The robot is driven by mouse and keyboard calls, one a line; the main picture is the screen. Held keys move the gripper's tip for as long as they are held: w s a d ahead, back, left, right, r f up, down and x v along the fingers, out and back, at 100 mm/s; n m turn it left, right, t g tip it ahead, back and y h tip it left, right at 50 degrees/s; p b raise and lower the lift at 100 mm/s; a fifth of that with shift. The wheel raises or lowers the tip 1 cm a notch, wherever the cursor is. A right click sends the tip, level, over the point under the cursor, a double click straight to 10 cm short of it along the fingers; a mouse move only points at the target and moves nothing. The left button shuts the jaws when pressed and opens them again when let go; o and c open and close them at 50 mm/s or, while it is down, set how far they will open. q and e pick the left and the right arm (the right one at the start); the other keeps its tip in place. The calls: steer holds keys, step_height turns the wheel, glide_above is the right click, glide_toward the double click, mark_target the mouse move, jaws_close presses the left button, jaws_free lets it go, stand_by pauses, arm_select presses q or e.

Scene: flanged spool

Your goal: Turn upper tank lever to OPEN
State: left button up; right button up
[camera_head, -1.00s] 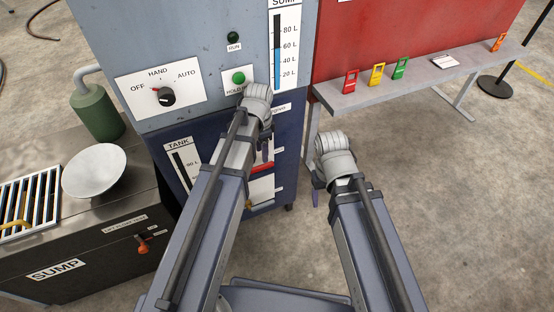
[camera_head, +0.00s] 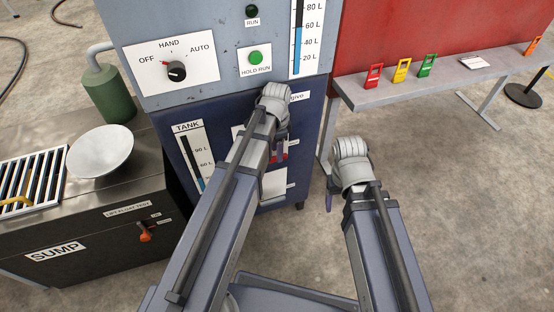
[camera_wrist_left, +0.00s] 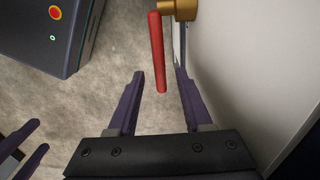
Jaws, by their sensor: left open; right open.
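A red lever (camera_wrist_left: 157,52) on a brass valve body (camera_wrist_left: 180,8) stands out from a pale panel in the left wrist view. In the head view a bit of red (camera_head: 284,156) shows beside my left gripper (camera_head: 279,150), in front of the dark blue tank cabinet (camera_head: 308,130). My left gripper (camera_wrist_left: 158,72) is open, and the lever's free end lies between its fingertips in the picture. I cannot tell its depth between them. My right gripper (camera_head: 329,200) is open and empty, right of the cabinet. My left arm hides most of the lever and its labels.
A tank gauge (camera_head: 195,155) is left of my left arm. Above are a selector knob (camera_head: 177,71) and a green HOLD-RUN button (camera_head: 255,57). A sump unit (camera_head: 100,235) stands left. A grey bench (camera_head: 440,80) with coloured tags is at right. The floor right of my arms is clear.

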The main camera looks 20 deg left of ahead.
arm_select(q)
step_height(320, 180, down, 2)
steer(key=shift+f+b, duration=0.1)
steer(key=shift+b, duration=0.55)
jaws_close()
stand_by(1.0)
